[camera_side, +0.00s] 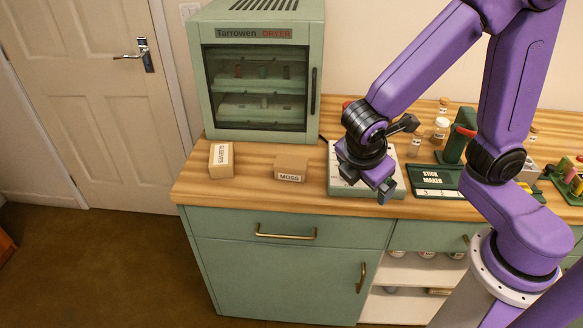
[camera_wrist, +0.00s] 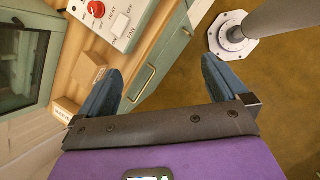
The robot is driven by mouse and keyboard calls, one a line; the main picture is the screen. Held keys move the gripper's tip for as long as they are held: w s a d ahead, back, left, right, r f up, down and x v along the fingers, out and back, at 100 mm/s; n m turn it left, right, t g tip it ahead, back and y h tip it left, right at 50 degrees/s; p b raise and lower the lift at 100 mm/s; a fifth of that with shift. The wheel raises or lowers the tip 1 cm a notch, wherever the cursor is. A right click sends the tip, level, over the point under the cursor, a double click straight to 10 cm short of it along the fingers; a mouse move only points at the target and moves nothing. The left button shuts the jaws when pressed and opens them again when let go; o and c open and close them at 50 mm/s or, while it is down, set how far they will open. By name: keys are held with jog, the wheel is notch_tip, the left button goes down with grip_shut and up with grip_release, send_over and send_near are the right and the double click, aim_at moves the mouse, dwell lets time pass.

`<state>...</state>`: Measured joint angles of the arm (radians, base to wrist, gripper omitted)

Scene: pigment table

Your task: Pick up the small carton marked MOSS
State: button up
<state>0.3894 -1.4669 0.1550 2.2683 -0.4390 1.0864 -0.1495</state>
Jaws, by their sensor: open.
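The small carton marked MOSS (camera_side: 290,169) stands on the wooden worktop in the side view, with its label facing the front. A brown carton (camera_wrist: 88,66) in the wrist view, left of the fingers, appears to be the same one; no label is readable on it there. My gripper (camera_side: 367,187) is open and empty in the side view, to the right of the carton and apart from it. Its two blue fingers show spread in the wrist view (camera_wrist: 160,64), with nothing between them.
Another carton (camera_side: 221,160) with sideways lettering stands left of MOSS. A green cabinet (camera_side: 260,135) stands behind. A pale control box (camera_side: 345,189) lies under my gripper. Its HEAT and FAN panel (camera_wrist: 125,25) shows in the wrist view. Bottles and a stick maker (camera_side: 437,180) are right.

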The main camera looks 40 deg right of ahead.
jog(key=w+a+f+n+t+h, duration=0.25)
jog(key=w+a+n, duration=0.2)
jog(key=w, duration=0.25)
jog(key=n+t+h, duration=0.3)
jog(key=n+t, duration=0.1)
send_near(290, 165)
jog(key=shift+y, duration=0.25)
jog(key=x, duration=0.8)
jog(key=shift+d, duration=0.3)
jog(key=shift+r, duration=0.1)
jog(key=c, duration=0.8)
